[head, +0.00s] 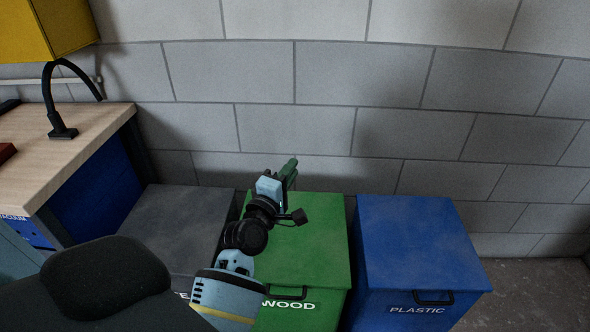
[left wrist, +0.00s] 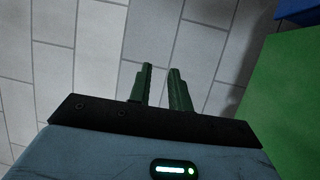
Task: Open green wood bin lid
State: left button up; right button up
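The green wood bin (head: 310,235) stands against the wall, its lid lying flat and closed. A dark handle (head: 287,293) is on its front edge, above the white WOOD label. My left gripper (head: 290,168) is over the back left part of the lid, its green fingers pointing toward the wall; the arm hides part of the lid's left side. In the left wrist view the gripper (left wrist: 160,68) has a gap between its fingers and nothing in it, with the wall beyond. The green lid (left wrist: 285,105) fills the right side of that view. My right gripper is not in view.
A blue PLASTIC bin (head: 415,240) stands closed to the right. A dark grey bin (head: 180,225) stands to the left, its label partly hidden. A wood-topped bench (head: 70,150) with a lamp (head: 65,30) is further left. The block wall (head: 300,90) is close behind.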

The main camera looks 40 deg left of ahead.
pick_arm(q)
jog(key=shift+s+r, duration=0.1)
jog(key=shift+s, duration=0.1)
jog(key=shift+c, duration=0.8)
grip_shut()
jog(key=shift+c, duration=1.1)
grip_release()
jog(key=o, duration=0.4)
